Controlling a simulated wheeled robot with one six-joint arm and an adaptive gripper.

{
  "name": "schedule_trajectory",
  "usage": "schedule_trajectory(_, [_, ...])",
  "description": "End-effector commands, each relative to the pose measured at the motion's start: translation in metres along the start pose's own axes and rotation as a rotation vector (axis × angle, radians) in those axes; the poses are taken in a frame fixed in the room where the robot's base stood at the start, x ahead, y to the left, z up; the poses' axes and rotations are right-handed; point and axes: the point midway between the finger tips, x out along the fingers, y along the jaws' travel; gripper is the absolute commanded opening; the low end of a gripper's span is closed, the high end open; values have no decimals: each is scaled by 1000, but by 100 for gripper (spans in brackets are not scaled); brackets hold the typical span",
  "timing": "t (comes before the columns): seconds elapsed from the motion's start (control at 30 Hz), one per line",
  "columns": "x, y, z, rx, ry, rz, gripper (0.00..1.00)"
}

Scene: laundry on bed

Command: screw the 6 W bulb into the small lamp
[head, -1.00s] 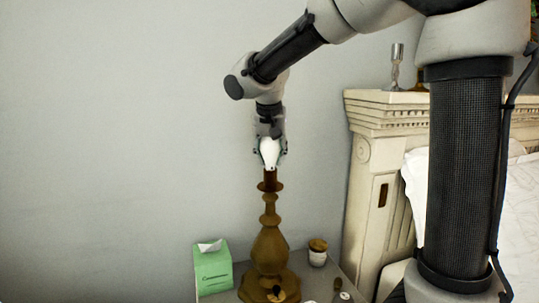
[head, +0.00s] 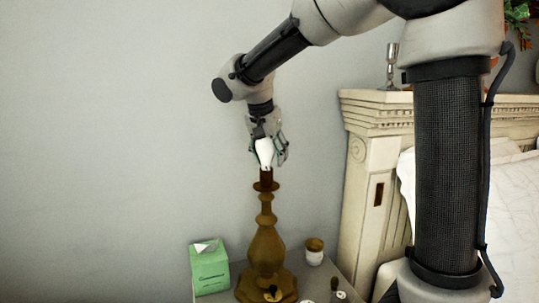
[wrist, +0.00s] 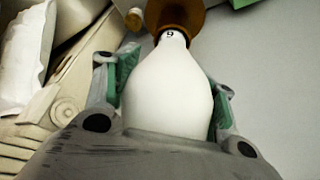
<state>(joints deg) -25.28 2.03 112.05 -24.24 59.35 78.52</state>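The white bulb (head: 264,152) stands with its narrow end at the socket on top of the brass-coloured lamp (head: 266,246). In the wrist view the bulb (wrist: 168,88) fills the middle, and a "6" shows on its neck against the brown lamp top (wrist: 178,14). How deep its base sits in the socket is hidden. My gripper (head: 268,154) is above the lamp, pointing down, its fingers on either side of the bulb. The fingers look spread, with a gap between the bulb and the right finger. The green pads show in the wrist view.
A green tissue box (head: 210,271) stands left of the lamp on the nightstand (head: 342,266). A small lidded jar (head: 314,252) and small items are to its right. The carved headboard (head: 362,180) and bed are further right. The wall side at left is clear.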

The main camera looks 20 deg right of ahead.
Motion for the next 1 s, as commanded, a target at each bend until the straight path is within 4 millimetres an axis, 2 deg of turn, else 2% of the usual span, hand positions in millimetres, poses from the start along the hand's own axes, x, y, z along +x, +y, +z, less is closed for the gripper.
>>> schedule_trajectory(0.07, [0, 0, 0, 0, 0, -1, 72])
schedule_trajectory(0.37, [-1, -1, 0, -1, 0, -3, 72])
schedule_trajectory(0.47, [-6, -1, 0, -1, 1, -4, 72])
schedule_trajectory(0.57, [-21, -2, 0, -1, 2, -6, 72])
schedule_trajectory(0.9, [-94, -1, 0, -1, 1, -6, 72])
schedule_trajectory(1.0, [-108, -1, 0, -1, 1, -4, 72])
